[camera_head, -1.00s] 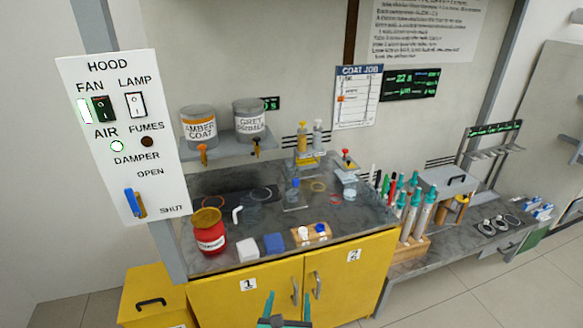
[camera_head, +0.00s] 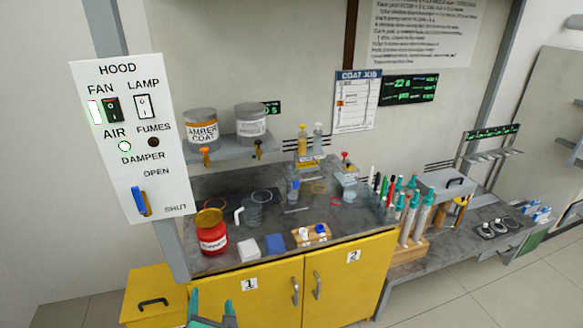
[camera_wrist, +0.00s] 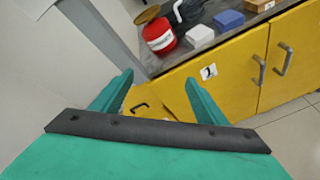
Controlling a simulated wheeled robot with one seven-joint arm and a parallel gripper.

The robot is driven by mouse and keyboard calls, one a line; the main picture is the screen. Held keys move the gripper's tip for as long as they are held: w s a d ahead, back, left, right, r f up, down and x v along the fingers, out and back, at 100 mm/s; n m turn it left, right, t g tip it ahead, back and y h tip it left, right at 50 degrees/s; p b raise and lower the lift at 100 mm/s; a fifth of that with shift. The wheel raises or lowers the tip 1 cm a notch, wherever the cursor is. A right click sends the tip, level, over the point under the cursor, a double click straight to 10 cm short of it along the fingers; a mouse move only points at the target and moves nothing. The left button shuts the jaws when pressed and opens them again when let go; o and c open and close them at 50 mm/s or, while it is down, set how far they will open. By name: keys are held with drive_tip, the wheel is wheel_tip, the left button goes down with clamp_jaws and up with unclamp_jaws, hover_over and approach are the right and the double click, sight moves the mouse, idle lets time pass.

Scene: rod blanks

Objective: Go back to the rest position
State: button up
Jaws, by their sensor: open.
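My gripper (camera_head: 212,303) shows at the bottom edge of the head view, in front of the yellow cabinet (camera_head: 330,275). Its teal fingers are apart with nothing between them. In the wrist view my gripper (camera_wrist: 160,80) is also open and empty, with the cabinet front and floor beyond the fingers. It is clear of the bench and touches nothing that I can see.
A yellow bin (camera_head: 152,293) stands at lower left. The hood panel (camera_head: 130,140) is at left. Floor at right is clear.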

drive_tip(key=s+a+r+m+y, duration=0.4)
drive_tip(key=a+r+m+y, duration=0.1)
drive_tip(key=a+r, duration=0.7)
wheel_tip(320, 180, up, 7)
drive_tip(key=s+a+m+t+y, duration=0.1)
drive_tip(key=m+t+y, duration=0.15)
drive_tip(key=m, duration=0.65)
drive_tip(key=s+d+f+m+t+h, duration=0.1)
drive_tip(key=s+d+f+m+h, duration=0.35)
drive_tip(key=d+f+m, duration=0.35)
drive_tip(key=s+d+f+m+t+h, duration=0.2)
drive_tip(key=s+d+f+m+h, duration=0.25)
drive_tip(key=d+f+m, duration=0.35)
drive_tip(key=s+d+f+m+g+h, duration=0.1)
drive_tip(key=s+d+f, duration=0.3)
drive_tip(key=s+d, duration=0.5)
drive_tip(key=s+d+f+m+g+h, duration=0.1)
drive_tip(key=s+d+f+g+h, duration=0.1)
drive_tip(key=s+d+f, duration=0.3)
drive_tip(key=s+d, duration=0.3)
drive_tip(key=s, duration=0.4)
drive_tip(key=shift+s+d+f, duration=0.15)
drive_tip(key=shift+d, duration=0.2)
